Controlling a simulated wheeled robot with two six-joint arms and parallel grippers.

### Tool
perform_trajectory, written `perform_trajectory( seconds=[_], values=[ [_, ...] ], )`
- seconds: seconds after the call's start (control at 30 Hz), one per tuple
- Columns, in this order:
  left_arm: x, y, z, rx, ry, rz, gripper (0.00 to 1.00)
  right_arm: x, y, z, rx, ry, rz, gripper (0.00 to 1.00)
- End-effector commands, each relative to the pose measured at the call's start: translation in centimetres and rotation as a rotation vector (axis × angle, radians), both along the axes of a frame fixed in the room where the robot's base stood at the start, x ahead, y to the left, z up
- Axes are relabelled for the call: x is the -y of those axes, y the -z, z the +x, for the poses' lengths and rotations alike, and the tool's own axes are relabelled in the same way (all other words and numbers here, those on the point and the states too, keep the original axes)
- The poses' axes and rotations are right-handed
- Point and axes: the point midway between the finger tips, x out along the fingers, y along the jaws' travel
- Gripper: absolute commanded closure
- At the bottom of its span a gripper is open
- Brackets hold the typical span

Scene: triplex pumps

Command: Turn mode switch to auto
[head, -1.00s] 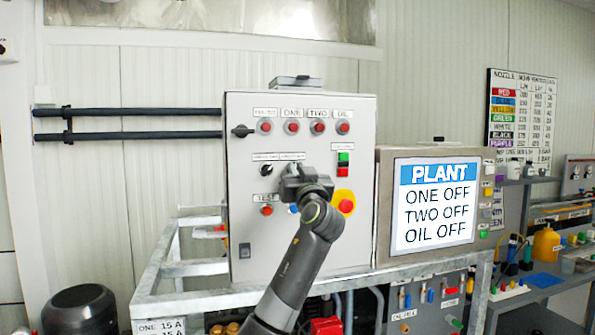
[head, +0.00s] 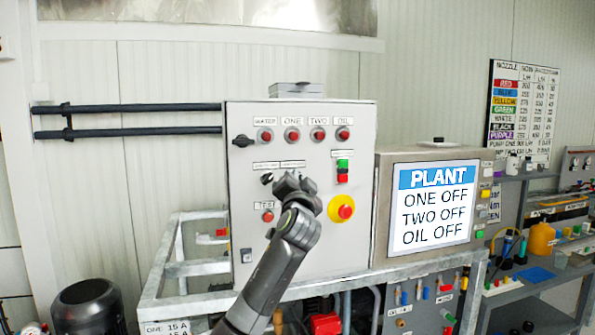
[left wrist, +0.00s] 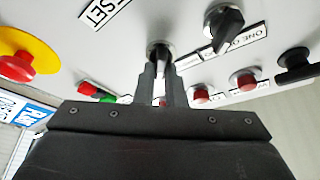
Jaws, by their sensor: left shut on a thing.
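The grey control panel (head: 330,240) fills the middle of the head view. My left gripper (head: 288,180) is at its front and covers the right one of two black rotary switches. In the left wrist view my left gripper (left wrist: 160,86) is shut on a black switch knob (left wrist: 160,56), with a finger on each side. The label that would name this switch as the mode switch is too small or hidden to read. The other black rotary switch (head: 267,178) stands free beside it, and also shows in the left wrist view (left wrist: 226,24). My right gripper is out of view.
A red emergency button on a yellow disc (head: 341,208) is close to the right of my gripper. Red buttons (head: 292,135) line the panel's top. The screen (head: 434,204) reads PLANT, ONE OFF, TWO OFF, OIL OFF. A metal frame rail (head: 196,267) runs below.

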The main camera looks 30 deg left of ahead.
Motion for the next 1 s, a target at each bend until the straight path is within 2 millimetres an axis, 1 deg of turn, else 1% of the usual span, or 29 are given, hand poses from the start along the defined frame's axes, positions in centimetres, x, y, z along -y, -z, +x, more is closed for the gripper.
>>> perform_trajectory(
  seconds=[0.03,0.2,0.63,0.67,0.8,1.0],
  values=[
    [-0.02,-0.24,-0.01,-0.011,0.001,0.008,1.00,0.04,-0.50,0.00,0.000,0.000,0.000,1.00],
    [-0.01,-0.09,-0.02,-0.034,0.000,0.029,1.00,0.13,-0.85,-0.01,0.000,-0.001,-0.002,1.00],
    [-0.02,0.02,-0.01,-0.041,-0.001,0.034,1.00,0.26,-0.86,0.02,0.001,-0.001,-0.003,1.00],
    [-0.02,0.02,-0.01,-0.040,-0.001,0.033,0.86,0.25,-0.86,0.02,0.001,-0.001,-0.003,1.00],
    [-0.01,0.01,0.00,-0.040,-0.001,0.033,0.68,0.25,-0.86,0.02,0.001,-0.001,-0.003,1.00],
    [-0.01,0.01,0.00,-0.040,0.000,0.034,0.68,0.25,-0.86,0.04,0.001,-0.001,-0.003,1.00]
  ],
)
